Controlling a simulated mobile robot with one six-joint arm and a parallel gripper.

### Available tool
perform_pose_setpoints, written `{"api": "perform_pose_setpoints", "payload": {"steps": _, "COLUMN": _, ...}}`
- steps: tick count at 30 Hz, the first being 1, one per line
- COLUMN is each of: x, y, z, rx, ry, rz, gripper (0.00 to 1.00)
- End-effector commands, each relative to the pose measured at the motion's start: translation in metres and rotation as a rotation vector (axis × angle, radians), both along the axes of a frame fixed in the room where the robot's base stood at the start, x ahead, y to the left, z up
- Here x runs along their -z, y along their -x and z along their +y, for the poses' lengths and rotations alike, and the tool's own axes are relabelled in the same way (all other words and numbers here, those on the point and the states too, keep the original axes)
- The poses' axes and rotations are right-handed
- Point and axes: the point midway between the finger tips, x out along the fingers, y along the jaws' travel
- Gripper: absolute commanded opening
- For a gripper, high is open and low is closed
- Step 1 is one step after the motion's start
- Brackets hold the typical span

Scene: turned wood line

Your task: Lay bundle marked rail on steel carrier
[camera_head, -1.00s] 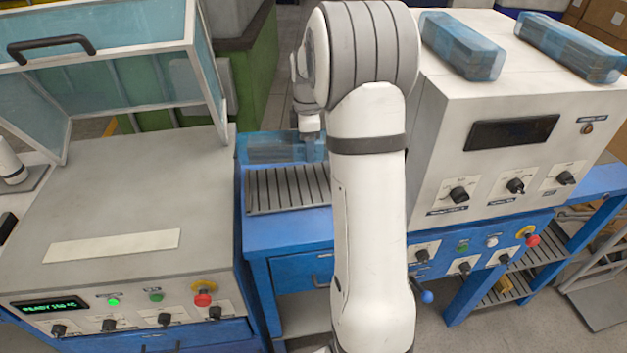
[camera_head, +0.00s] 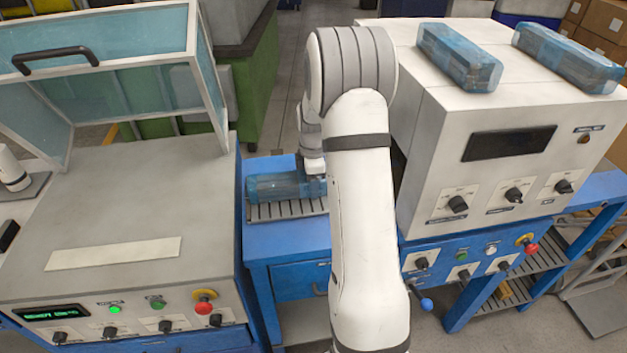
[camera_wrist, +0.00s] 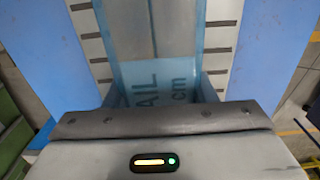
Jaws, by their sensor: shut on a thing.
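The bundle marked rail (camera_head: 277,187) is wrapped in clear blue film. In the wrist view, part of its print, "AIL" and "cm", shows on the bundle (camera_wrist: 160,80). My gripper (camera_head: 313,178) is shut on it, though my arm hides the bundle's right end and the fingers are mostly hidden. The slotted steel carrier (camera_head: 285,211) sits on the blue bench, and its slotted edges show on both sides of the bundle in the wrist view (camera_wrist: 222,40). The bundle is over the carrier; I cannot tell whether it touches it.
Two more wrapped bundles (camera_head: 460,55) (camera_head: 568,55) lie on the white control cabinet (camera_head: 440,110) at right. At left stands a grey machine (camera_head: 110,215) with a raised clear cover (camera_head: 110,80). The blue bench (camera_head: 285,240) has bare room in front of the carrier.

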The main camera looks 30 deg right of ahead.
Motion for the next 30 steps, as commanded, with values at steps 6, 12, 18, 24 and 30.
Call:
{"api": "perform_pose_setpoints", "payload": {"steps": 6, "x": 0.0, "y": -0.001, "z": -0.001, "rx": 0.001, "ry": 0.001, "rz": -0.003, "gripper": 0.06}}
{"api": "perform_pose_setpoints", "payload": {"steps": 12, "x": 0.002, "y": 0.0, "z": -0.001, "rx": 0.001, "ry": 0.001, "rz": -0.002, "gripper": 0.61}}
{"api": "perform_pose_setpoints", "payload": {"steps": 18, "x": 0.001, "y": 0.0, "z": -0.001, "rx": 0.001, "ry": 0.001, "rz": -0.002, "gripper": 0.73}}
{"api": "perform_pose_setpoints", "payload": {"steps": 24, "x": 0.0, "y": 0.0, "z": -0.001, "rx": 0.002, "ry": 0.001, "rz": -0.002, "gripper": 0.73}}
{"api": "perform_pose_setpoints", "payload": {"steps": 30, "x": -0.021, "y": -0.001, "z": -0.002, "rx": 0.002, "ry": 0.002, "rz": -0.008, "gripper": 0.73}}
